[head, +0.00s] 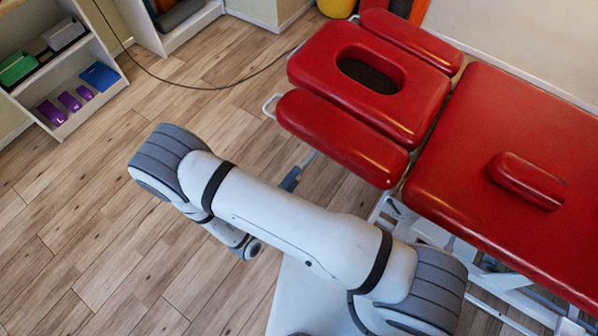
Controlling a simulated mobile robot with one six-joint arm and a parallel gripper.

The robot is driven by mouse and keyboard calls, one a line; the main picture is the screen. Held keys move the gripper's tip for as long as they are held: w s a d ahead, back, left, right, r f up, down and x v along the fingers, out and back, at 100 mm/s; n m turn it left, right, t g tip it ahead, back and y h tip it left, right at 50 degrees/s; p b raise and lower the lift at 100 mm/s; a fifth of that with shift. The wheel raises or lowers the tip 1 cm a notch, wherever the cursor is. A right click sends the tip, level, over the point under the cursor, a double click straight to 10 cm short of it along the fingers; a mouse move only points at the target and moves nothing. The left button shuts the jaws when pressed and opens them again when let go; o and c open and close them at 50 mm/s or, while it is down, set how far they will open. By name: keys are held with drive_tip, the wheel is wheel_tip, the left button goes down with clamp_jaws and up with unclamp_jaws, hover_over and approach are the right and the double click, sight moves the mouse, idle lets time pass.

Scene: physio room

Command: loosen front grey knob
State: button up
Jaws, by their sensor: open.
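A red treatment table (520,120) stands at the right, with a headrest (330,50) at its upper left end. A small dark grey handle (290,180) on a pale metal rod shows below the headrest's near armrest pad (335,135). I cannot tell whether this handle is the front grey knob; no other grey knob is clear to see. My arm crosses the picture in front of the table's frame, and its wrist part shows below the upper link. My gripper is not in view; the arm seems to hide it.
A white shelf (85,105) with purple, green and blue items stands at the upper left. A dark cable (190,88) runs over the wood floor (90,215). The floor at the left is clear. A small red pad (527,180) lies on the table.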

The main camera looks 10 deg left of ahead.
drive_tip(key=shift+v, duration=1.7)
